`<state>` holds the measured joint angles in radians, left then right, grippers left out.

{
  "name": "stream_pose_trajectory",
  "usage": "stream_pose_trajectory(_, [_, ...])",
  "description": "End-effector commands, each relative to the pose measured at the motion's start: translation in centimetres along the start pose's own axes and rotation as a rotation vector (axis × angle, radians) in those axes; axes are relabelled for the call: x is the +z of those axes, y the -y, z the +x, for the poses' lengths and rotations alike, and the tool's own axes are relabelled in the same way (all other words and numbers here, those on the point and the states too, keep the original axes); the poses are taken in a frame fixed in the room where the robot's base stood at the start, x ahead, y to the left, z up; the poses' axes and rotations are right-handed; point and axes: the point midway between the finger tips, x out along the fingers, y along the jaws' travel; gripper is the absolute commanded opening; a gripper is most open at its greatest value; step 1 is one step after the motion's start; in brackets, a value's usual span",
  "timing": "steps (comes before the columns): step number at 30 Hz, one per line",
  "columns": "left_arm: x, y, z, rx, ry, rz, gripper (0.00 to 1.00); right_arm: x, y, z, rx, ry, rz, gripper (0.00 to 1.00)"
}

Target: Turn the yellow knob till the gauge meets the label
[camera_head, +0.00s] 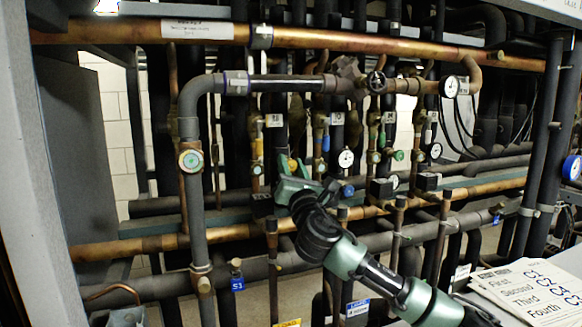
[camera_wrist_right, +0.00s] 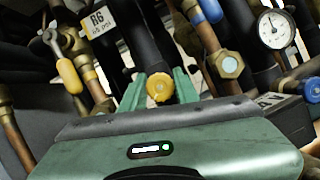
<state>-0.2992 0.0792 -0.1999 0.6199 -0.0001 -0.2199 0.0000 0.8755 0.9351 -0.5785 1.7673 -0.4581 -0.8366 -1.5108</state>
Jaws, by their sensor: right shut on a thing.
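The yellow knob (camera_wrist_right: 160,88) is small and round and sits between the two green fingers of my right gripper (camera_wrist_right: 158,84), which is shut on it. In the head view the knob (camera_head: 292,164) shows just above the gripper (camera_head: 294,170). A white-faced gauge (camera_wrist_right: 275,29) is to the upper right in the wrist view; it also shows in the head view (camera_head: 346,158). Its needle is too small to read surely. A white label (camera_wrist_right: 98,20) marked R6, with a smaller line that seems to say 45 PSI, hangs at the upper left. My left gripper is out of view.
Copper and dark pipes fill the rack around the gripper. A yellow valve handle (camera_wrist_right: 69,75) and a blue knob (camera_wrist_right: 312,89) are close by. Another gauge (camera_head: 191,160) is on the left pipe. Papers (camera_head: 525,290) lie at the lower right.

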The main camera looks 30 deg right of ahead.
Motion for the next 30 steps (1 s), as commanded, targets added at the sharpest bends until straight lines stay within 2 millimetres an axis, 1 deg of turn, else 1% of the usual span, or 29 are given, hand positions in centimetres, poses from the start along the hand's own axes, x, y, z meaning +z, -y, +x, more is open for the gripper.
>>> stream_pose_trajectory(14, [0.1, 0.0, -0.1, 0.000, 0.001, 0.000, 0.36, -0.2, -0.1, 0.0, -0.170, -0.004, 0.413, 0.00])
stream_pose_trajectory(30, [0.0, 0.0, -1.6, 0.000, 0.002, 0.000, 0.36, 0.0, -0.1, 0.0, -0.366, -0.004, 0.887, 0.00])
